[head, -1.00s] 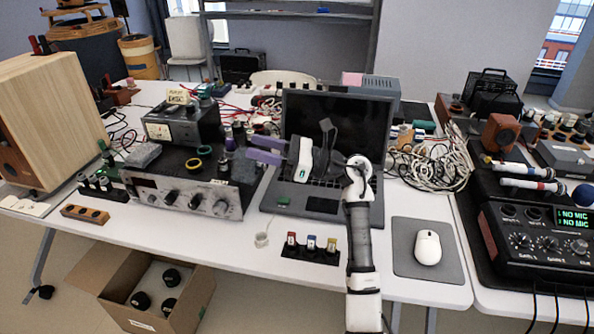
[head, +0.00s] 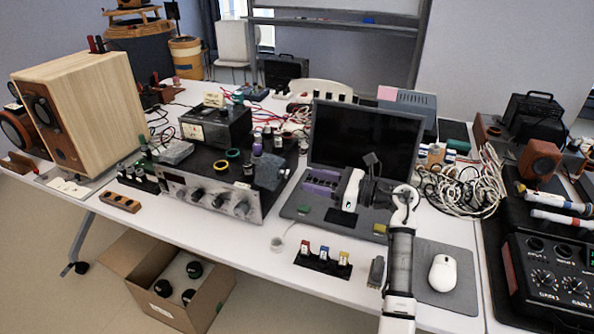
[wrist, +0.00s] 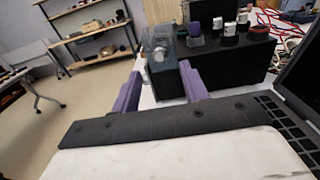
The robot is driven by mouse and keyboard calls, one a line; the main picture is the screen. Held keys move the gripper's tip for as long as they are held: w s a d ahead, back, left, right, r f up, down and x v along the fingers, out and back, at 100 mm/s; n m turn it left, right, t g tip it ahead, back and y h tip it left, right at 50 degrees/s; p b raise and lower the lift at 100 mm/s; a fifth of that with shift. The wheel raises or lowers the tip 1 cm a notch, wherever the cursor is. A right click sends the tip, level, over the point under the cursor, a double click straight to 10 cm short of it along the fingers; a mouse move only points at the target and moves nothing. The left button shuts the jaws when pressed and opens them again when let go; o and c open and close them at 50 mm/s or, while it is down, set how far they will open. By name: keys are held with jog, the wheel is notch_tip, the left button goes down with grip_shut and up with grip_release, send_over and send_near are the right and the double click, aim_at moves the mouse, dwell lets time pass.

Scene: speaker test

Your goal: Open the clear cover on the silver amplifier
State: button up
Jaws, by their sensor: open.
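The silver amplifier (head: 207,197) sits on the table, with a silver front panel, knobs and a dark top. A clear, bluish-grey cover (head: 268,171) is at the right end of its top. The cover also shows in the wrist view (wrist: 157,42), box-like, with a round light knob visible through it. My gripper (head: 308,183) is to the right of the amplifier, over the laptop, its purple fingers pointing left. In the wrist view my gripper (wrist: 161,72) is open and empty. The cover appears between and beyond the fingertips, apparently apart from them.
The open laptop (head: 362,140) stands behind and under my gripper. Several knobs and rings lie on the amplifier's top. A wooden speaker (head: 95,105) is at the left. Small colored switches (head: 322,258) and a mouse (head: 442,272) are near the front edge.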

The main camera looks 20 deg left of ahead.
aim_at(274, 173)
jog(key=shift+w+a+p, duration=0.1)
jog(key=shift+a+p, duration=0.6)
jog(key=shift+a, duration=2.1)
grip_shut()
